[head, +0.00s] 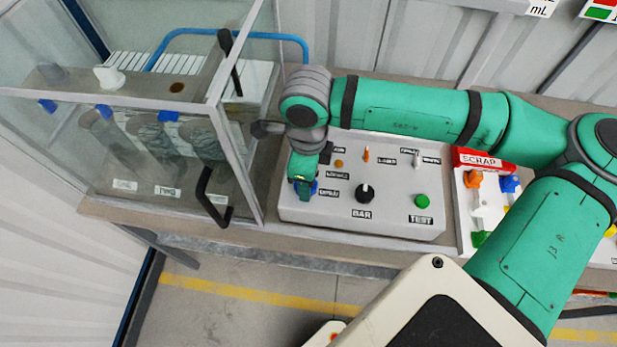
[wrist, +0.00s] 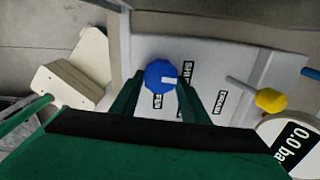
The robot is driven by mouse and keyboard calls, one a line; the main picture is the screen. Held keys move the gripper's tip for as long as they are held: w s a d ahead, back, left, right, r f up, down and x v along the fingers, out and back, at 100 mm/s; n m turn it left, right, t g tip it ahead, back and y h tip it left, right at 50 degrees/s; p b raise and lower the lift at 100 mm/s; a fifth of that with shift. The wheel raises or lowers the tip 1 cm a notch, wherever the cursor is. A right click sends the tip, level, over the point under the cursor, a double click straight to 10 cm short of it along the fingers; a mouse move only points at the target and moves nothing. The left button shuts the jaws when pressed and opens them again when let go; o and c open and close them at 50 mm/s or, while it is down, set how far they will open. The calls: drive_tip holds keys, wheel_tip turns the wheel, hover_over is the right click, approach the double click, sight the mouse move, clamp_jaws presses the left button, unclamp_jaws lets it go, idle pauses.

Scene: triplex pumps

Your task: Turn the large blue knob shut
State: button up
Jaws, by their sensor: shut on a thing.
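The large blue knob (wrist: 160,74) stands on the control panel in the wrist view, with a white mark on its face toward the right. My gripper (wrist: 159,88) has one green finger on either side of it and is shut on it. In the head view my gripper (head: 301,187) points down at the panel's left end and hides most of the knob; only a little blue shows beside the fingers. Labels lie next to the knob, partly covered by the fingers.
The grey panel (head: 390,221) also carries a black knob (head: 365,193), a green button (head: 421,201) and small switches. A glass cabinet (head: 130,150) with a black handle (head: 212,198) stands close on the left. A scrap tray (head: 461,221) lies on the right.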

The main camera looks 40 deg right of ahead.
drive_tip(key=shift+n, duration=0.5)
drive_tip(key=o, duration=1.1)
drive_tip(key=shift+c, duration=0.2)
wheel_tip(320, 180, up, 11)
drive_tip(key=shift+f, duration=0.15)
